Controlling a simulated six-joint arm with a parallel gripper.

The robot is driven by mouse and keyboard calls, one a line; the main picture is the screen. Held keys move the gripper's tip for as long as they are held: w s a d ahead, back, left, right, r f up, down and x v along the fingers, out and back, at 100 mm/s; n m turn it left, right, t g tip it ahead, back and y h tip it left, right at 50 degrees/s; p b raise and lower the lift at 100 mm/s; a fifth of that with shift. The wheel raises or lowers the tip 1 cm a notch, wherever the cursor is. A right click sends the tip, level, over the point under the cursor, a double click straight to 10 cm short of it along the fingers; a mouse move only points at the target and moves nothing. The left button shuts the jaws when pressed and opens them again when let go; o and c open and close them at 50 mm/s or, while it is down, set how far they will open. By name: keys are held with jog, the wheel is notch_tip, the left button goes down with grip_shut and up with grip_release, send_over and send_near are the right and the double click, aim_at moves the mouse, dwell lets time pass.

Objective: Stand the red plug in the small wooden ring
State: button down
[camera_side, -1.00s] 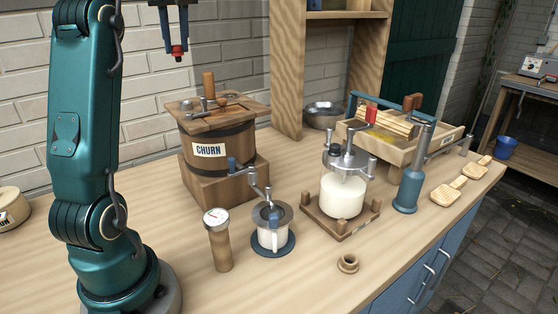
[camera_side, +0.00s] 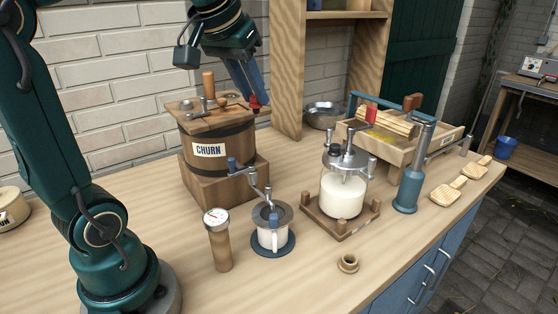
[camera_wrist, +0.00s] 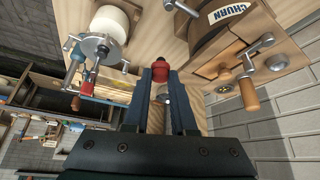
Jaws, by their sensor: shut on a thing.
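The red plug (camera_side: 255,103) is between the fingertips of my gripper (camera_side: 250,92), which is shut on it. The plug is held in the air beside the churn's top right edge, with my fingers tilted. In the wrist view the plug (camera_wrist: 160,70) sticks out past the fingertips (camera_wrist: 160,84). The small wooden ring (camera_side: 348,263) lies on the bench near its front edge, well below and to the right of my gripper, and looks empty. I cannot make out the ring in the wrist view.
The wooden churn (camera_side: 235,147) stands close to my gripper. A glass jar with a crank (camera_side: 343,195), a small grinder (camera_side: 270,236), a dial gauge (camera_side: 220,242) and a blue pump (camera_side: 408,188) stand on the bench. A shelf post (camera_side: 287,70) rises behind. The bench around the ring is clear.

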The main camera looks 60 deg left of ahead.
jog(key=d+f+m+h, duration=0.1)
jog(key=d+f+m, duration=0.2)
jog(key=d+f, duration=0.3)
jog(key=n+g+y, duration=0.2)
jog(key=n+y, duration=0.1)
jog(key=n, duration=0.5)
send_over(350, 255)
jog(key=s+d, duration=0.1)
notch_tip(350, 255, down, 11)
jog(key=shift+s+d+f, duration=0.1)
jog(key=shift+f, duration=1.1)
jog(key=shift+s+f, duration=0.1)
jog(key=shift+f, duration=1.1)
jog(key=shift+f+t, duration=0.3)
jog(key=shift+f, duration=0.9)
jog(key=shift+r, duration=0.1)
jog(key=c, duration=0.7)
grip_release()
jog(key=c, duration=0.3)
jog(key=shift+d+r, duration=0.1)
jog(key=shift+c, duration=0.2)
